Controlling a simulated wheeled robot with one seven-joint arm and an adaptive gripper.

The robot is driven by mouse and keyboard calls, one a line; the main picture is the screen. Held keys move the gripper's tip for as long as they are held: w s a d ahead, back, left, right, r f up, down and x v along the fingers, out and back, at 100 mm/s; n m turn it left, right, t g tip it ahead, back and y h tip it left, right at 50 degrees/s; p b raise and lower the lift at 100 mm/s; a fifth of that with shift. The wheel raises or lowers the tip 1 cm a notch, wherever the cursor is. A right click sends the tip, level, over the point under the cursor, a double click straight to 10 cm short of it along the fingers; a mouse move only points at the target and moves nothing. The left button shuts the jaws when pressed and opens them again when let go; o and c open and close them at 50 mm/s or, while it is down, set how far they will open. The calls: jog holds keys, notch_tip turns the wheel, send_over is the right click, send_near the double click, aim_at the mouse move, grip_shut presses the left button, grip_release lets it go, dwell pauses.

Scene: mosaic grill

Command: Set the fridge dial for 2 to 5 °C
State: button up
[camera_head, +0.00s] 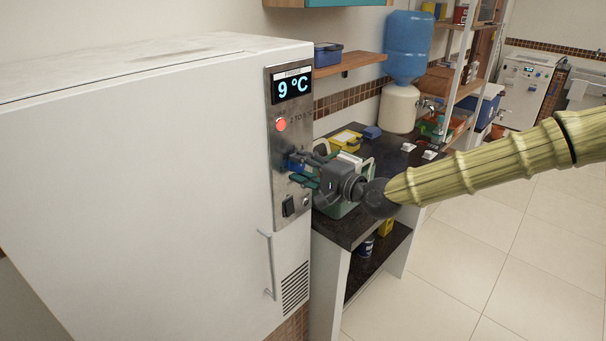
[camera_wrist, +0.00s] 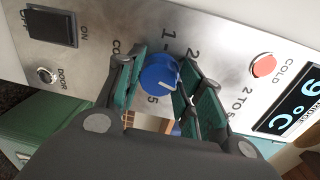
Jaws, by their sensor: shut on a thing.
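The white fridge (camera_head: 150,170) stands at the left with a steel control panel (camera_head: 281,215) on its side edge. Its display (camera_head: 293,87) reads 9 °C, and it also shows at the right of the wrist view (camera_wrist: 297,108). The blue dial (camera_wrist: 159,76) is on the panel, with printed numbers around it, among them 1, 2 and 5. My gripper (camera_wrist: 160,88) is shut on the dial, one finger on each side. In the head view my gripper (camera_head: 300,163) reaches the panel from the right and largely hides the dial.
A red light or button (camera_wrist: 264,66) sits beside the "2 TO 5" print. An ON/OFF rocker switch (camera_wrist: 51,26) and a door key lock (camera_wrist: 47,75) are on the panel. A dark counter (camera_head: 350,230) with boxes stands right of the fridge. Floor at the right is clear.

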jog(key=m+b, duration=0.3)
jog(key=shift+w+d+f, duration=0.1)
jog(key=shift+d+f, duration=0.05)
jog(key=shift+f, duration=0.05)
jog(key=shift+r+m+y+b, duration=0.2)
jog(key=shift+m+y+b, duration=0.1)
jog(key=shift+m+b, duration=0.85)
jog(key=shift+r, duration=0.1)
jog(key=o, duration=1)
jog(key=shift+v, duration=6)
jog(key=shift+r, duration=0.1)
